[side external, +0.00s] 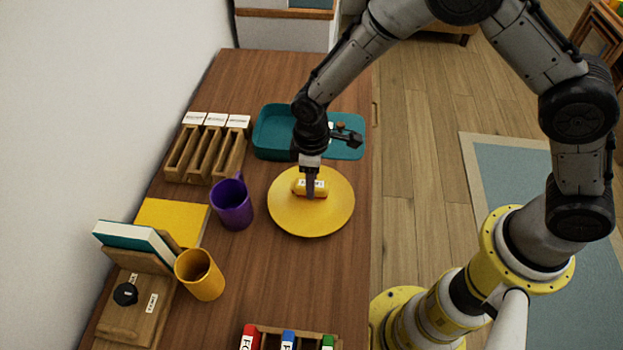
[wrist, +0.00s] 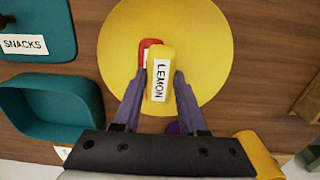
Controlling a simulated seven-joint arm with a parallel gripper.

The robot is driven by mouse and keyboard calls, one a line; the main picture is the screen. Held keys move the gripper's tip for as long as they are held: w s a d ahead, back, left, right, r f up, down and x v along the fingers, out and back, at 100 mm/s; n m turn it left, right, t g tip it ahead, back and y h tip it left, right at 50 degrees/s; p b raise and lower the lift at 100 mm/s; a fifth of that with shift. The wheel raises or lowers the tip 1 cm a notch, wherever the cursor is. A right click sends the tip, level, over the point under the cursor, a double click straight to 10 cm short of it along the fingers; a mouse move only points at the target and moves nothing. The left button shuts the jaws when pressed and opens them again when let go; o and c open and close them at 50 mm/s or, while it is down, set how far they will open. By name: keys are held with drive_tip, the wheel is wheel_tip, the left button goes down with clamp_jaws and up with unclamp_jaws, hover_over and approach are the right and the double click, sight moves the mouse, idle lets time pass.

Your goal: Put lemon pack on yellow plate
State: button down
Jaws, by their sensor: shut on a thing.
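The lemon pack (wrist: 160,72) is a small yellow pack with a white LEMON label, seen between my fingertips in the wrist view. My gripper (side external: 311,192) points down over the yellow plate (side external: 285,220) and is shut on the pack. The plate also fills the upper middle of the wrist view (wrist: 205,60). In the side view the pack (side external: 321,187) shows over the middle of the plate, partly behind the fingers. I cannot tell whether it touches the plate. A red pack (wrist: 147,45) with a white label lies beside and partly behind the lemon pack.
A teal box (side external: 268,135) with a SNACKS-labelled part (wrist: 24,44) stands behind the plate. A purple mug (side external: 232,204) stands close to the plate's left. An orange cup (side external: 200,275), a slotted wooden rack (side external: 207,150) and a book holder (side external: 140,262) are further left.

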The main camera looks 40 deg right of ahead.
drive_tip(key=shift+f, duration=0.15)
drive_tip(key=shift+c, duration=2.3)
unclamp_jaws()
